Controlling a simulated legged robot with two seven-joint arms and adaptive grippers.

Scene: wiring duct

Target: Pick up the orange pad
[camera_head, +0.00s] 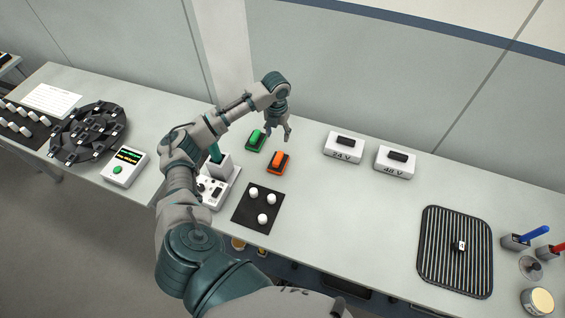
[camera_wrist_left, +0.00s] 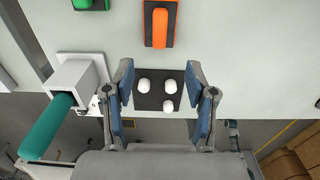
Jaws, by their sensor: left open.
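The orange pad (camera_head: 278,162) has a dark base and lies on the long grey table, just right of a green pad (camera_head: 255,140). In the left wrist view the orange pad (camera_wrist_left: 160,24) is at the top middle, beyond the fingertips. My left gripper (camera_head: 277,134) is open and empty, pointing down above the table; in the head view it appears just above the orange pad. Its two fingers (camera_wrist_left: 159,72) are spread apart in the wrist view, with a black mat showing between them. My right gripper is not in view.
The black mat (camera_head: 248,222) with three white pieces lies in front of the orange pad. A white holder with a teal handle (camera_wrist_left: 48,130) stands to the left. Boxes marked 24 V (camera_head: 343,155) and 48 V (camera_head: 394,172) stand right. The table between them and the mat is clear.

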